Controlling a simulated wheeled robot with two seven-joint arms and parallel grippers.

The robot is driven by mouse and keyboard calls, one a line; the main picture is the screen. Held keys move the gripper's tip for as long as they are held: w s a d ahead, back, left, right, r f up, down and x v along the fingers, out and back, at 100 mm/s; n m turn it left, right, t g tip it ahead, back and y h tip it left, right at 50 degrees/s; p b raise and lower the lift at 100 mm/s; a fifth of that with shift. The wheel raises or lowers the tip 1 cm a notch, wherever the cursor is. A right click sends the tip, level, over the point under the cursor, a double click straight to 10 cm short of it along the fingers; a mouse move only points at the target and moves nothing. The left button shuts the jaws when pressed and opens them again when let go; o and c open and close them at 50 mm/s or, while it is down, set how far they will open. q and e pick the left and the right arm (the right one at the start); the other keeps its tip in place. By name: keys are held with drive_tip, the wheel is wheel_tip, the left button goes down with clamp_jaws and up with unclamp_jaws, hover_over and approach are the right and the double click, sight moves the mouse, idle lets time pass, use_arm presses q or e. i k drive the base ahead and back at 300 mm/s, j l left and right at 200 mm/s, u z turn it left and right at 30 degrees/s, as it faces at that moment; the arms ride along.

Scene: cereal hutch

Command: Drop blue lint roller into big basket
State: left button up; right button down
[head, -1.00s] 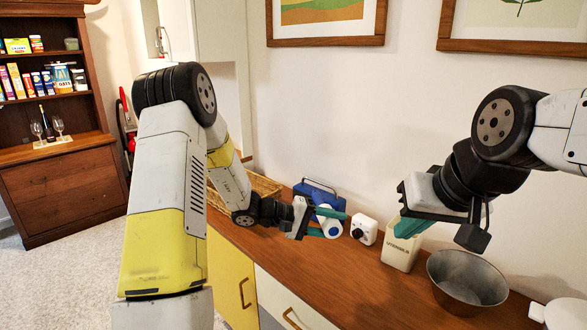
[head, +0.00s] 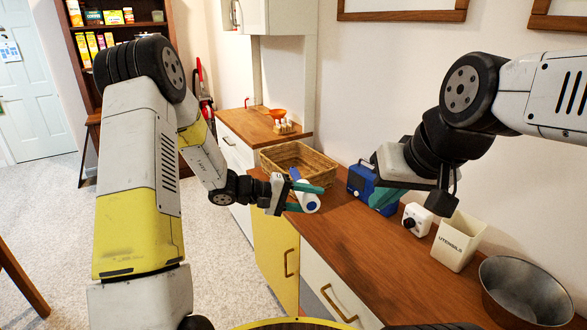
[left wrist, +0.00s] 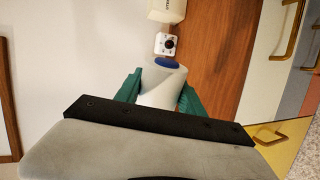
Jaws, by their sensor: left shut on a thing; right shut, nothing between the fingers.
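The blue lint roller (head: 306,196) has a white roll and blue parts. My left gripper (head: 304,198) is shut on it and holds it near the front edge of the counter, in front of the basket. In the left wrist view the lint roller (left wrist: 160,88) sits between the green fingers, its blue end pointing away. The big wicker basket (head: 285,162) stands on the counter behind and beside the roller; its inside looks empty where it shows. My right gripper (head: 384,194) is shut and empty, above the counter in front of the blue box.
A blue box (head: 362,180), a small white device with a black knob (head: 416,219), a utensils holder (head: 458,241) and a metal bowl (head: 520,290) line the wooden counter (head: 345,235). An orange funnel (head: 277,114) stands on a farther counter.

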sight(306, 172)
drive_tip(key=i+j+z, duration=0.45)
drive_tip(key=i+j, duration=0.65)
drive_tip(key=j, duration=0.1)
